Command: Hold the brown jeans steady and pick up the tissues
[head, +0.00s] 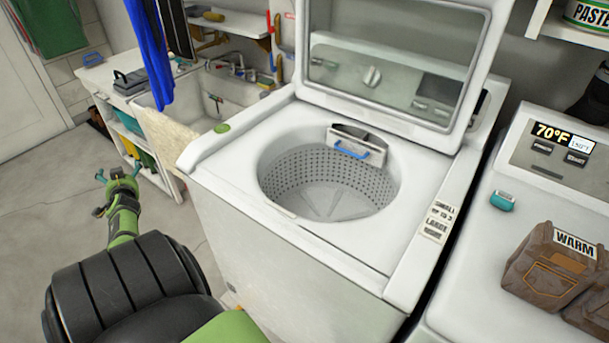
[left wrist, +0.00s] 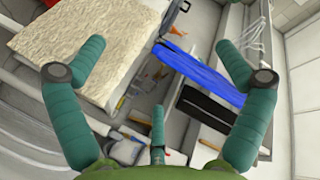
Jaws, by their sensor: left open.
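Brown folded jeans (head: 545,265) lie on top of the white machine at the right of the head view, with a "WARM" label on them. A second brown piece is cut off by the right edge. A small teal packet (head: 502,201) lies on the same machine top, behind and left of the jeans. It may be the tissues, but I cannot tell. My left gripper (head: 118,180) is open and empty at the left, above the floor and far from the jeans. Its spread teal fingers show in the left wrist view (left wrist: 160,50). My right gripper is out of view.
An open top-loading washer (head: 240,250) stands between my left gripper and the jeans, its lid (head: 395,60) raised. A sink bench (head: 95,75) with a beige cloth (head: 170,135) and blue hanging fabric (head: 150,50) stands at the back left. The floor at left is clear.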

